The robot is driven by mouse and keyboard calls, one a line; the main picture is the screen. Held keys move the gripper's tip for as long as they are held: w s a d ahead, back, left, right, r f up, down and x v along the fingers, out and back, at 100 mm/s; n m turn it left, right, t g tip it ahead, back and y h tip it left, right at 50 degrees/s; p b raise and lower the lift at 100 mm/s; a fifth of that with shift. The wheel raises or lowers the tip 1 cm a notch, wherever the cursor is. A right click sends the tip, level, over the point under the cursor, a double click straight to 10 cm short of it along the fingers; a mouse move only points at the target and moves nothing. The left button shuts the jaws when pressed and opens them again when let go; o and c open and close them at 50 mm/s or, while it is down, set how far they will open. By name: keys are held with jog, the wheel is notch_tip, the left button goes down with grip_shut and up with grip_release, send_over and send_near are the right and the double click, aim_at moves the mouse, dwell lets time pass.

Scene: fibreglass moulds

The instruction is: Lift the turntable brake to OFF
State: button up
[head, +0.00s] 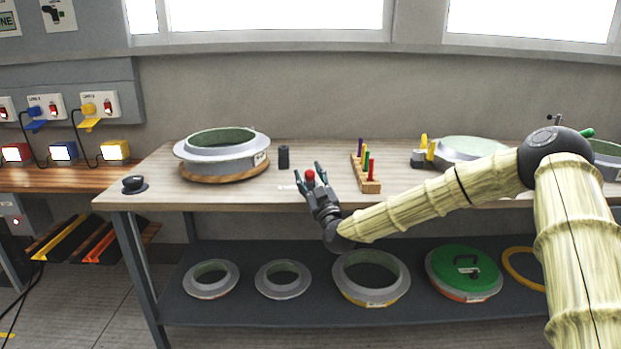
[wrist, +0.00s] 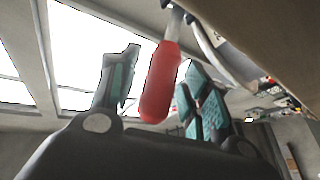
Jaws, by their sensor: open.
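A red-handled lever, which I take to be the turntable brake (head: 310,174), shows its red end between my fingers in the head view. In the wrist view its long red grip (wrist: 158,85) hangs from a pale metal shaft (wrist: 175,22), slightly tilted. My gripper (head: 307,178) is open at the table's front edge, with one finger on each side of the red grip. In the wrist view the left finger is clear of it; the right finger is close, and contact cannot be told. The wooden turntable (head: 225,176) carries a grey ring mould (head: 200,155). No OFF mark is readable.
A dark cylinder (head: 284,157) and a wooden rack of coloured sticks (head: 371,187) stand near my gripper. More moulds are at the right, and several lie on the lower shelf (head: 235,314). A small black knob (head: 134,183) sits at the table's left corner.

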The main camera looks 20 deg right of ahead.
grip_shut()
